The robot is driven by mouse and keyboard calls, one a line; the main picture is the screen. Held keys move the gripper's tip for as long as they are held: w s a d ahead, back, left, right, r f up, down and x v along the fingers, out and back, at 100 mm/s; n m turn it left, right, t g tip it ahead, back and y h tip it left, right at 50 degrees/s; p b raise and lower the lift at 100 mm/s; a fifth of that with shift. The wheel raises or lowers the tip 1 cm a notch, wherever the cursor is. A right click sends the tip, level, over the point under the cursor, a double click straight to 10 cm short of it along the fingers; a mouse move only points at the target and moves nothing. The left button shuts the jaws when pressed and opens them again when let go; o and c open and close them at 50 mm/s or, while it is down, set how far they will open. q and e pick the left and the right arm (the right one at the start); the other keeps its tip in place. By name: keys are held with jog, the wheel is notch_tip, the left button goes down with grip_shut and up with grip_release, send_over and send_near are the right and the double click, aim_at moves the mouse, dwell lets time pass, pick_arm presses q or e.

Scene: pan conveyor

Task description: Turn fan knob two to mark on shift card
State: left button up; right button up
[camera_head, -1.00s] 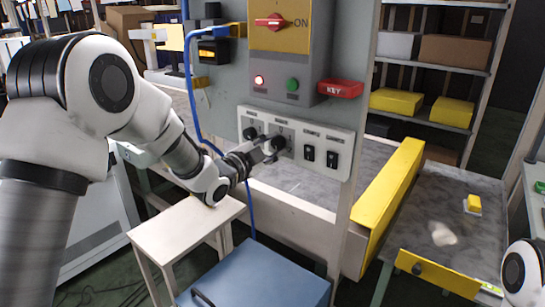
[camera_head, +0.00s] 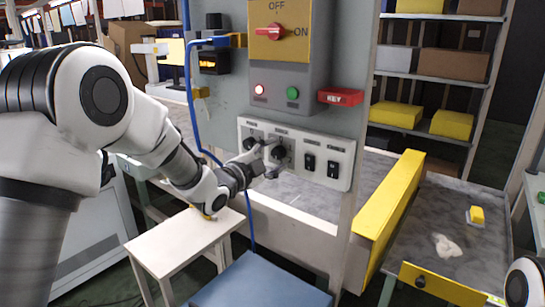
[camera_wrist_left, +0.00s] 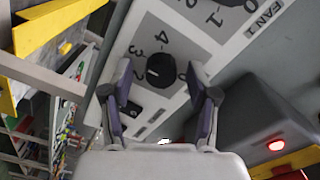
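Fan knob two (camera_head: 279,152) is a round black knob on a white control panel (camera_head: 343,180). In the left wrist view the knob (camera_wrist_left: 160,71) sits on a grey dial with printed numbers; its exact setting is hard to read. My left gripper (camera_head: 265,163) is at this knob. In the wrist view its two fingers (camera_wrist_left: 161,88) are spread, one on each side of the knob, with gaps showing. The fan knob one (camera_wrist_left: 229,2) is partly cut off beside the "FAN 1" label. My right gripper is out of view. I cannot make out a shift card.
Above are a red-handled main switch (camera_head: 270,32), a red lamp, a green button and a red KEY box (camera_head: 340,97). A blue cable hangs left of the knobs. A white stool (camera_head: 180,240) stands below.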

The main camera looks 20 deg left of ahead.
pick_arm(q)
jog(key=v, duration=1.2)
